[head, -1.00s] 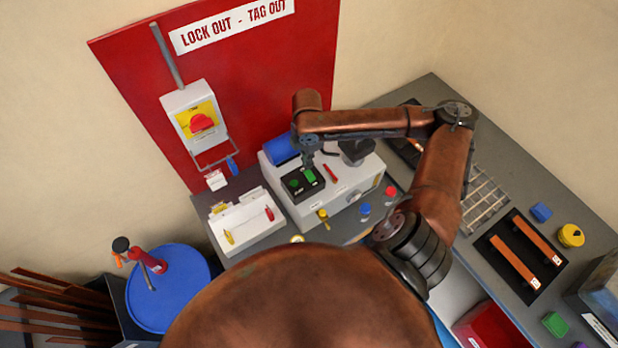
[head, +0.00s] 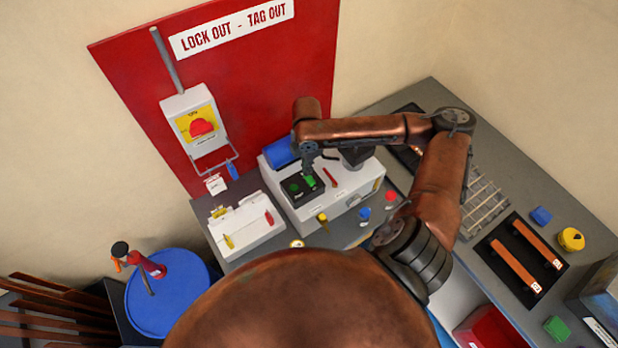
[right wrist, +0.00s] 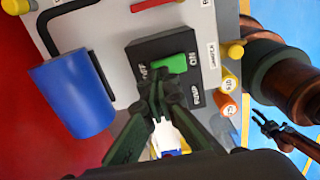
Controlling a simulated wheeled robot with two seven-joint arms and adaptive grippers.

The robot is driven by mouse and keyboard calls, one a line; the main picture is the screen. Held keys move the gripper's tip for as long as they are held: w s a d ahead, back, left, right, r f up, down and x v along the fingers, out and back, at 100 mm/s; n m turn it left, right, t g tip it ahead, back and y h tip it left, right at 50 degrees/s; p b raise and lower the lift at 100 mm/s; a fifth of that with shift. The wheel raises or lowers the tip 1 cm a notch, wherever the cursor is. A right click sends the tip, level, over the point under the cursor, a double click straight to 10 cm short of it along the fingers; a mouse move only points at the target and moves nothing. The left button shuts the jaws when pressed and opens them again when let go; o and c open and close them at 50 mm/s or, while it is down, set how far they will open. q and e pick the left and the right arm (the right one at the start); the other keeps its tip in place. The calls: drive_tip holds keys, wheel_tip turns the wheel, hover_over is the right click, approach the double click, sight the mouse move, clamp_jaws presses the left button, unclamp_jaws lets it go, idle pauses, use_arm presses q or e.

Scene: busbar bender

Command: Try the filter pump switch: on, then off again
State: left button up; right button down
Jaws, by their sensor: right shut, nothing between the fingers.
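The filter pump switch is a green rocker (right wrist: 168,67) in a black plate (right wrist: 145,48), marked OFF on its left, ON on its right and PUMP below in the right wrist view. In the head view the rocker (head: 310,182) is on top of the pale machine box (head: 345,197). My right gripper (right wrist: 160,84) is shut and empty, its tips right at the rocker's near edge. I cannot tell whether they touch or which way the rocker is tipped. A dark claw on a copper link, apparently my left gripper (right wrist: 268,128), shows at the right wrist view's right edge, too small to read.
Yellow (head: 322,217), blue (head: 364,213) and red (head: 390,196) knobs are in front of the box. A white tray (head: 250,238) is to its left.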

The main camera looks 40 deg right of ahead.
drive_tip(key=shift+f, duration=1.15)
idle(1.0)
wheel_tip(320, 180, up, 7)
drive_tip(key=p, duration=0.8)
drive_tip(key=shift+r, duration=0.1)
drive_tip(key=shift+s, duration=0.1)
idle(0.7)
